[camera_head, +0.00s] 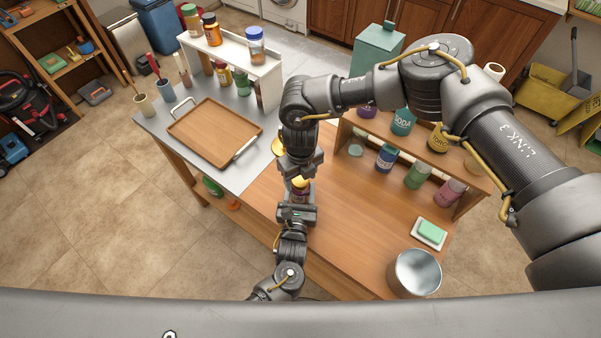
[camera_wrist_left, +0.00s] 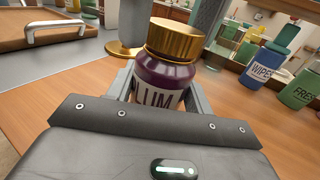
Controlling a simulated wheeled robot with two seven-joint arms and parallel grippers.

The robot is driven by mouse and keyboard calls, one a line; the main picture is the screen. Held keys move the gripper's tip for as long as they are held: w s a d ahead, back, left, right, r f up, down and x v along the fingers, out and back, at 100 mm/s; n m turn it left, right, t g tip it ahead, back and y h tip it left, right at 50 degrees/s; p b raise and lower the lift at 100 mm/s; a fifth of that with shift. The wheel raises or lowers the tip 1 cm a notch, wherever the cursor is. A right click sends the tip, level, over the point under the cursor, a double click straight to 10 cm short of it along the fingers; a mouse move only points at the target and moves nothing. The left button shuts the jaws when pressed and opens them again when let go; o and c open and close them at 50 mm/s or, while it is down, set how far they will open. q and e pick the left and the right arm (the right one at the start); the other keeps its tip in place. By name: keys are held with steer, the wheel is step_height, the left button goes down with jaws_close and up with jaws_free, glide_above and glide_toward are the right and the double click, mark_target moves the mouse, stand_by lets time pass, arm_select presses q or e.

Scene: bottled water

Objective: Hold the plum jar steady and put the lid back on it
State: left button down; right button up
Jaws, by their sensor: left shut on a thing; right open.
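The plum jar (camera_wrist_left: 162,80) is dark purple with a white label, upright between the fingers of my left gripper (camera_wrist_left: 166,95), which is shut on it. A gold lid (camera_wrist_left: 176,40) rests on top of the jar; whether it is screwed down cannot be told. In the head view the jar is mostly hidden between my two grippers, with the lid (camera_head: 300,181) showing. My left gripper (camera_head: 297,207) comes from the near side. My right gripper (camera_head: 300,172) is directly above the lid, open, its fingers pointing down around it.
A wooden tray (camera_head: 214,133) with metal handles lies to the left. A low shelf with several jars stands at the back right. A soap dish (camera_head: 429,233) and a metal bucket (camera_head: 414,273) are at the right. The wood between is clear. A gold round thing (camera_wrist_left: 125,48) is behind the jar.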

steer(key=c, duration=1)
steer(key=o, duration=1.2)
steer(key=shift+c, duration=0.2)
step_height(320, 180, up, 12)
arm_select(q)
steer(key=c, duration=0.5)
jaws_free()
